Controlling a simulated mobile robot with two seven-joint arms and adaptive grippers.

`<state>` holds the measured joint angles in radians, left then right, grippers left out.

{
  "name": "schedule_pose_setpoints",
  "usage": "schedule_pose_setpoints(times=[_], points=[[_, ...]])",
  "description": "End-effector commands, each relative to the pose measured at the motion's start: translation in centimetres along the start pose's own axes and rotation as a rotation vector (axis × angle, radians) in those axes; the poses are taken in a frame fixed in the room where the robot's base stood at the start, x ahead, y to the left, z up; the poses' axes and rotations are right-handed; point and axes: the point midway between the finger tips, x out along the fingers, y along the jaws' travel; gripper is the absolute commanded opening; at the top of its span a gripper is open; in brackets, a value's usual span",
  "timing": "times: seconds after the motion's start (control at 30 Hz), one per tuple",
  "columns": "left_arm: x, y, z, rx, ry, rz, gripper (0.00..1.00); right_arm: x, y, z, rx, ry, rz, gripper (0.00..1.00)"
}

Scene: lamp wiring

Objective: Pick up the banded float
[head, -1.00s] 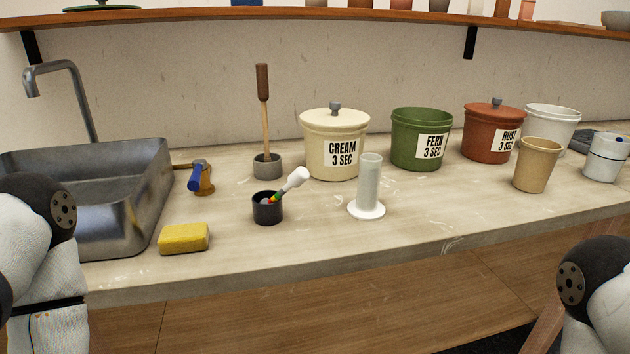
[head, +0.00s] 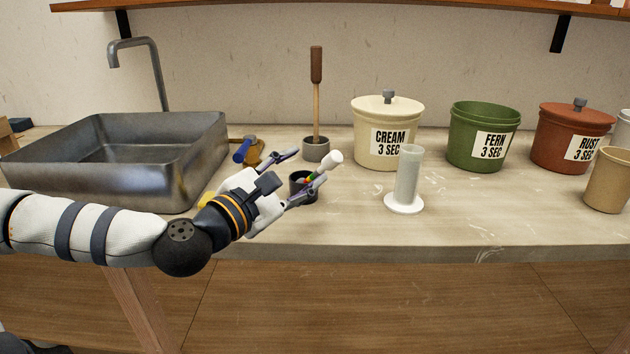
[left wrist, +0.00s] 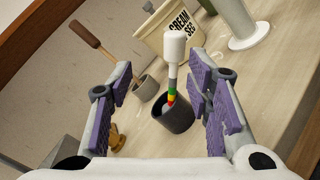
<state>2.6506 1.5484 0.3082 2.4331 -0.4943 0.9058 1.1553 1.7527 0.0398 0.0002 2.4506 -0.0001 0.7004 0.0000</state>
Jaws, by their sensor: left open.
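The banded float (head: 323,168) has a white top and a stem with green, yellow and red bands. It leans tilted in a small black cup (head: 297,187) on the counter. In the left wrist view the float (left wrist: 173,60) stands up out of the black cup (left wrist: 174,112), between my open fingers. My left gripper (head: 304,172) is open and empty, its fingers pointing toward the cup and float. It also shows in the left wrist view (left wrist: 165,85), with purple finger pads apart on both sides. My right gripper is not in view.
A clear cylinder on a white base (head: 408,180) stands right of the cup. A grey pot with a wooden-handled tool (head: 316,150) stands behind. Cream (head: 372,150), green (head: 455,150) and rust buckets (head: 560,150) line the back. A sink (head: 60,180) is at left. The yellow sponge (head: 207,199) is mostly hidden by my arm.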

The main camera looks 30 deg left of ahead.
Motion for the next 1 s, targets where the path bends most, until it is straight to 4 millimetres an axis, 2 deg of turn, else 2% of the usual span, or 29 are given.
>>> schedule_pose_setpoints(times=[0.03,0.23,0.43,0.53,0.73,0.93,1.0], points=[[1.3,-2.1,-2.2,0.002,0.035,-0.035,0.46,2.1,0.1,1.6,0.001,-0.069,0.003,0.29],[3.5,-1.8,-1.6,0.001,0.027,-0.028,0.46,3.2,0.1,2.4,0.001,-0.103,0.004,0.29],[7.1,-2.1,-1.0,0.001,0.027,-0.025,0.46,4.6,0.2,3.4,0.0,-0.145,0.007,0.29],[7.9,-1.9,-0.8,-0.001,0.024,-0.022,0.46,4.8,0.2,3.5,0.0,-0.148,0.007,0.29],[7.9,-1.7,-0.6,-0.003,0.021,-0.02,0.46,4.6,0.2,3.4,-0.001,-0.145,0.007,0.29],[7.9,-1.7,-0.6,-0.002,0.021,-0.02,0.0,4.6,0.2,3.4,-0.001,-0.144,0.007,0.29],[7.8,-1.7,-0.6,-0.002,0.022,-0.02,0.0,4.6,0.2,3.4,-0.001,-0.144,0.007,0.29]])
